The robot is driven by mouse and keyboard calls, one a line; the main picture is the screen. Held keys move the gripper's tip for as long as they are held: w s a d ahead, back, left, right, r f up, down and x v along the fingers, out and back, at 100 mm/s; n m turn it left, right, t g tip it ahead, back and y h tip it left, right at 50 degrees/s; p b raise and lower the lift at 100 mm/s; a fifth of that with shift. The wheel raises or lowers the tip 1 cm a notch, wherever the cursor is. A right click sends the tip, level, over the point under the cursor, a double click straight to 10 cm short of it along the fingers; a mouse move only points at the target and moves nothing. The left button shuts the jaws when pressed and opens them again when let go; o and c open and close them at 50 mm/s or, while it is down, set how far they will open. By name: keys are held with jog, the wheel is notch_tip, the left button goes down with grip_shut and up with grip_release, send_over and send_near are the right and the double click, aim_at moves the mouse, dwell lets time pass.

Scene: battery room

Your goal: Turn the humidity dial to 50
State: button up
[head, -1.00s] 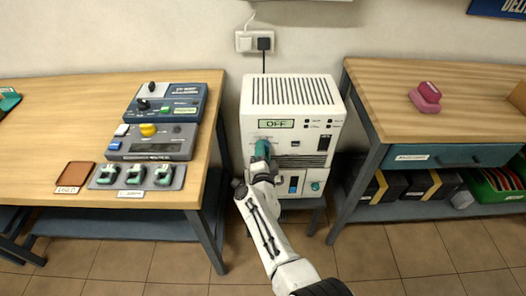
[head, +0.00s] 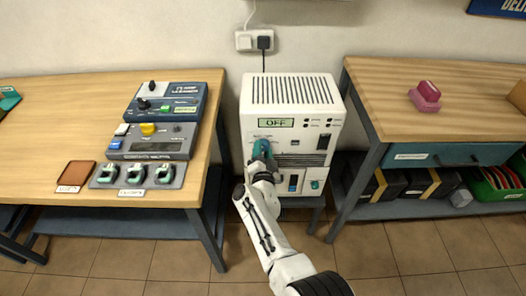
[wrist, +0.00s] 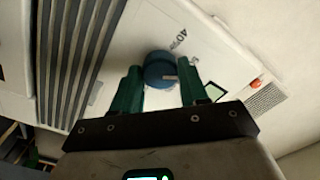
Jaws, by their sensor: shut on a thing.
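The white humidity cabinet (head: 300,92) stands between two benches, and its display (head: 276,123) reads OFF. My gripper (head: 262,150), with green fingers, is at the left part of its front panel. In the wrist view, my gripper (wrist: 161,72) has a finger on each side of the blue round humidity dial (wrist: 158,62) and is shut on it. A pale mark shows on the dial's near side. A "40" is printed beside the dial, with another number partly visible. In the head view my gripper mostly hides the dial.
Below are a blue switch (head: 293,183) and a teal knob (head: 315,185) on the same cabinet. The left bench (head: 50,125) holds control boxes and a tray of several teal-and-white pieces. The right bench (head: 390,90) has a drawer and a pink stamp (head: 425,97).

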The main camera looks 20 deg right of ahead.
jog(key=shift+f, duration=0.1)
jog(key=o, duration=1.1)
jog(key=shift+c, duration=0.2)
jog(key=p+v, duration=0.6)
jog(key=v, duration=0.4)
jog(key=shift+s+a, duration=0.15)
jog(key=shift+s, duration=0.25)
